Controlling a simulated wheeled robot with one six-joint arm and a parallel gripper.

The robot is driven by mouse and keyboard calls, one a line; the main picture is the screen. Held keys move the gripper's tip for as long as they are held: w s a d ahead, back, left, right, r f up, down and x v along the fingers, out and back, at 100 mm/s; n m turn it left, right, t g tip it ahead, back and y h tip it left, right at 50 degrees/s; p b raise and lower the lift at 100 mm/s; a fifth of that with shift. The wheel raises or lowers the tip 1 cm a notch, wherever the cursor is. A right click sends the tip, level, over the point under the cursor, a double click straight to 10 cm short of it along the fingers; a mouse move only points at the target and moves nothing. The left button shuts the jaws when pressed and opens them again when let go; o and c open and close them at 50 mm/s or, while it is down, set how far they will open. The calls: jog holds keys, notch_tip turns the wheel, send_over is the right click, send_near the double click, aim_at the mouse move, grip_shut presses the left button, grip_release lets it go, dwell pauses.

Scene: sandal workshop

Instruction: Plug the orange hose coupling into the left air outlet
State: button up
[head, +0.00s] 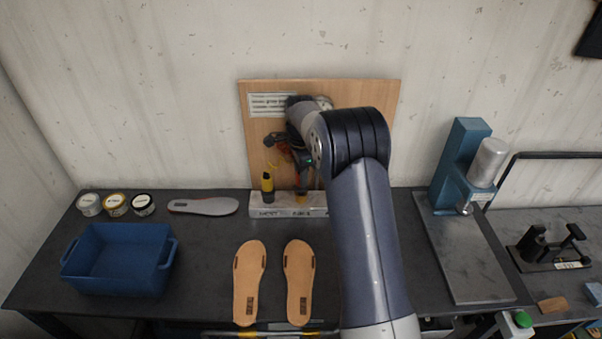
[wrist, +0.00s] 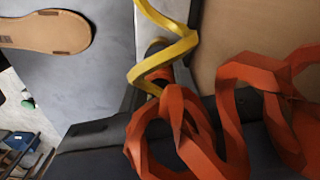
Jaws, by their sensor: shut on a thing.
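The orange hose (head: 277,141) shows in front of the wooden board, just left of my gripper (head: 303,165). In the wrist view its orange coils (wrist: 190,130) fill the lower right and cover most of my fingers. My gripper points down in front of the board, above the pale block, and is shut on the orange coupling; the coupling itself is mostly hidden by the hose and my wrist. The air outlets cannot be made out; my arm covers the upper right of the board. A yellow-and-black coupling (head: 267,187) stands upright on the block, left of my gripper.
The wooden board (head: 258,160) with a printed sign (head: 271,105) stands against the wall behind the pale block (head: 285,212). A blue bin (head: 118,287), three tins, an insole (head: 203,206) and two tan soles (head: 249,283) lie on the bench. A blue press (head: 458,165) stands right.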

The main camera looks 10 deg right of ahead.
jog(key=shift+f+b, duration=0.4)
jog(key=shift+f, duration=0.4)
jog(key=o, duration=0.9)
jog(key=shift+r+p, duration=2.1)
jog(key=shift+r, duration=3)
jog(key=shift+f, duration=0.1)
jog(key=shift+f+b, duration=1.7)
jog(key=shift+f, duration=2.7)
jog(key=shift+s+r, duration=0.1)
